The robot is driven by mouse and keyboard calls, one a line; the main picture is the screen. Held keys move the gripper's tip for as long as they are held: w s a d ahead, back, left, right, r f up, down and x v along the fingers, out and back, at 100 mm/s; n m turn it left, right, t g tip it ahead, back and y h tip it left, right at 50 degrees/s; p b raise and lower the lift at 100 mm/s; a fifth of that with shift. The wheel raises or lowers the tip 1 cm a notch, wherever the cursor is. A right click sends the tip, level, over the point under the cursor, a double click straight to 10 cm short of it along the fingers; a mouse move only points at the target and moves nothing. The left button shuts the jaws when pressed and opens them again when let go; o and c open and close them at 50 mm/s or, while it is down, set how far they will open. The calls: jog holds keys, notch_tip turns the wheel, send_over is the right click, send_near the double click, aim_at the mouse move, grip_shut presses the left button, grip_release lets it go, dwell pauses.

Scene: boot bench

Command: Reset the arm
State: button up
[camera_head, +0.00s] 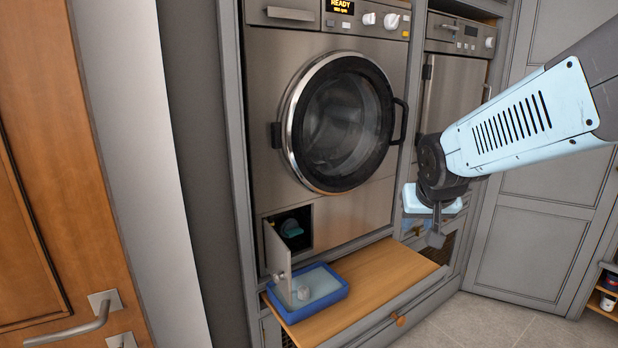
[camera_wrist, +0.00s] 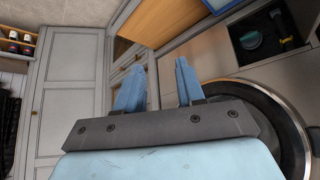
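My arm reaches in from the right in the head view, and my gripper (camera_head: 437,236) hangs in front of the cabinet, right of the washing machine (camera_head: 345,215). The wrist view shows my gripper (camera_wrist: 158,82) with its two blue fingers apart and nothing between them. It touches nothing that I can see.
The machine's small lower hatch door (camera_head: 277,252) stands open, showing a teal filter cap (camera_head: 291,228). A blue tray (camera_head: 335,296) with a small pale object (camera_head: 303,292) sits on the wooden shelf (camera_head: 395,272). A second appliance (camera_head: 452,95) stands behind my arm.

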jog(key=s+d+r+n+g, duration=0.1)
jog(key=s+r, duration=0.3)
jog(key=s, duration=0.9)
jog(key=shift+s+d+r+g+y, duration=0.2)
jog(key=shift+s+g+y, duration=0.1)
jog(key=shift+s+y, duration=0.1)
jog(key=shift+c, duration=0.4)
